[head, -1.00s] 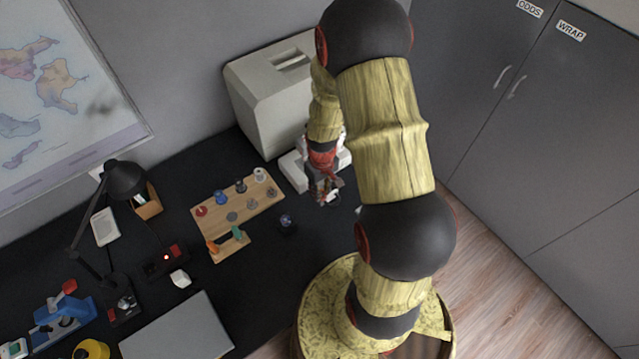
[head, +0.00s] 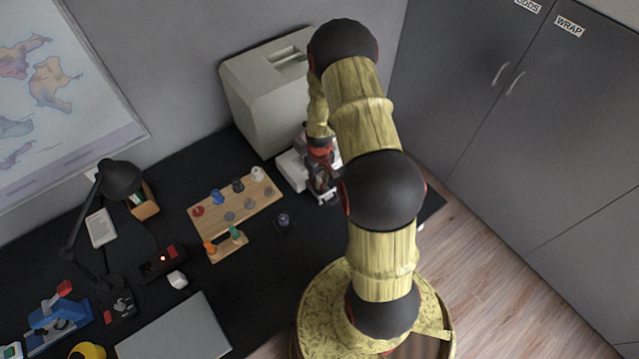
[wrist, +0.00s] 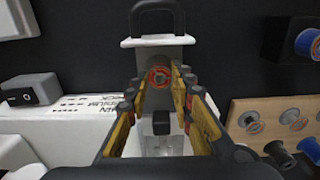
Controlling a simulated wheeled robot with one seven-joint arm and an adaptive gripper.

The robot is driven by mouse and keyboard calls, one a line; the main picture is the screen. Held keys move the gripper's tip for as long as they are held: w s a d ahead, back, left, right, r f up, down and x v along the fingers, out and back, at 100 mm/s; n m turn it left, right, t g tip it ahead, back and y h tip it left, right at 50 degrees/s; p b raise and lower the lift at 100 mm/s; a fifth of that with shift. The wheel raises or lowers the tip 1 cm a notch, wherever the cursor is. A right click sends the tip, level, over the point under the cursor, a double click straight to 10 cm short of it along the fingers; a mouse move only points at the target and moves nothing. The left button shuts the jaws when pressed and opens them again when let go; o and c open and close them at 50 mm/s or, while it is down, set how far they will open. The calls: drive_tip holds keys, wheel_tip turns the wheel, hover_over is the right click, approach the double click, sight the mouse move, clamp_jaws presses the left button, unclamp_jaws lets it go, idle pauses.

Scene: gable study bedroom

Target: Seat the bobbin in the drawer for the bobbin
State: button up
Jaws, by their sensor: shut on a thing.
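My gripper (wrist: 160,92) is shut on a bobbin (wrist: 159,76), seen end-on as a grey disc with a red-orange ring between the fingertips. A white drawer-like part (wrist: 157,42) with a dark loop handle (wrist: 166,10) lies just beyond and below the bobbin. The fingers hide much of it, so I cannot tell whether the bobbin touches it. In the head view, my gripper (head: 322,180) is over the front of the low white unit (head: 289,168), and the bobbin cannot be made out there.
A wooden rack (head: 223,220) with several coloured spools stands left of the gripper. A purple-blue spool (head: 284,220) sits near it. A large pale machine (head: 262,95) stands behind the white unit. A desk lamp (head: 121,178) is far left. Dark desk (head: 290,270) in front is clear.

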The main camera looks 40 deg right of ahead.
drive_tip(key=shift+s+a+f+b, duration=0.15)
drive_tip(key=shift+f+b, duration=0.1)
drive_tip(key=shift+f, duration=0.15)
drive_tip(key=shift+s+a+f+b, duration=0.1)
drive_tip(key=shift+s+f+b, duration=0.05)
drive_tip(key=shift+f+b, duration=0.15)
drive_tip(key=o, duration=0.8)
drive_tip(key=shift+s+d+f, duration=0.1)
drive_tip(key=shift+f, duration=0.15)
drive_tip(key=shift+c, duration=0.2)
drive_tip(key=shift+w+d+r, duration=0.1)
drive_tip(key=shift+w+r, duration=0.15)
drive_tip(key=shift+w, duration=0.05)
